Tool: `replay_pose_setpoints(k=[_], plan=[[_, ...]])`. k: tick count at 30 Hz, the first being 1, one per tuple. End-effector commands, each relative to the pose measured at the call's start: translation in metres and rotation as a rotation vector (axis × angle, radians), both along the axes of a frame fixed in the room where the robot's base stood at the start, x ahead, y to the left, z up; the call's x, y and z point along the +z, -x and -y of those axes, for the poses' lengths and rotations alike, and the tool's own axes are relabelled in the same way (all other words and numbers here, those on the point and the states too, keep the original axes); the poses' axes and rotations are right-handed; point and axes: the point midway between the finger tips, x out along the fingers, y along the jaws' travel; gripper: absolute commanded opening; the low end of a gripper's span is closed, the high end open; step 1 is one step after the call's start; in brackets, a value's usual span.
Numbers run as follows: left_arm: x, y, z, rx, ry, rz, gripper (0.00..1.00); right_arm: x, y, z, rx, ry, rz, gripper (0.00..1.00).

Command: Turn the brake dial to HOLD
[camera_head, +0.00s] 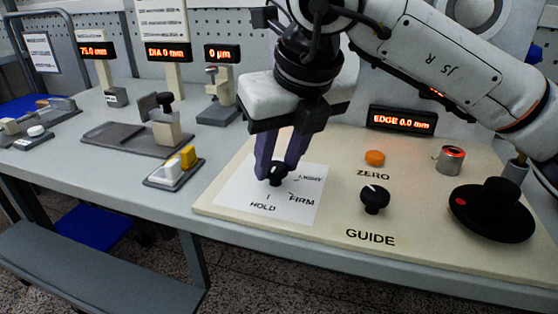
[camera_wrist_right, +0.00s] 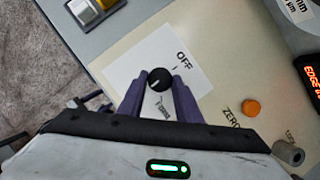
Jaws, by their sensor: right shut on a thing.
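The black brake dial (camera_head: 277,177) sits on a white label card (camera_head: 240,195) on the cream panel. In the head view, LIGHT, FIRM and HOLD are printed around it, with HOLD on the near side. My right gripper (camera_head: 278,170) points down with its two purple fingers shut on the dial. In the right wrist view the dial (camera_wrist_right: 158,79) lies between the fingertips (camera_wrist_right: 160,83), with OFF printed beside it. A pale mark shows on its top, but I cannot tell which label it points at. My left gripper is not in view.
A black guide knob (camera_head: 375,199), an orange zero button (camera_head: 375,158), a metal can (camera_head: 450,160) and a large black disc with a knob (camera_head: 491,212) stand to the right. A small block with yellow and white buttons (camera_head: 174,168) is to the left. The panel's front edge is close.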

Motion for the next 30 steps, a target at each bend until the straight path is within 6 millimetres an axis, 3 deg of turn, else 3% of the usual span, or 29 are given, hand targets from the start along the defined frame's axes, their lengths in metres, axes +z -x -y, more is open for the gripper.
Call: replay_pose_setpoints(k=[16, 17, 19, 30], plan=[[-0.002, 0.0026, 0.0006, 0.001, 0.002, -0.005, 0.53, 0.001, -0.0002, -0.0002, -0.026, 0.0, 0.001, 0.08], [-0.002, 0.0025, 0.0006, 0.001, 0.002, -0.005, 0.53, 0.001, -0.0002, -0.0002, -0.026, 0.0, 0.001, 0.36], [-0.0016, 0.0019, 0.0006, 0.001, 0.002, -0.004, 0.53, 0.0009, -0.0002, -0.0002, -0.026, -0.001, 0.0, 0.48], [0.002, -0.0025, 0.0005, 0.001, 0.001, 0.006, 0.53, 0.0055, 0.0012, 0.0005, -0.025, -0.001, 0.002, 0.49]])
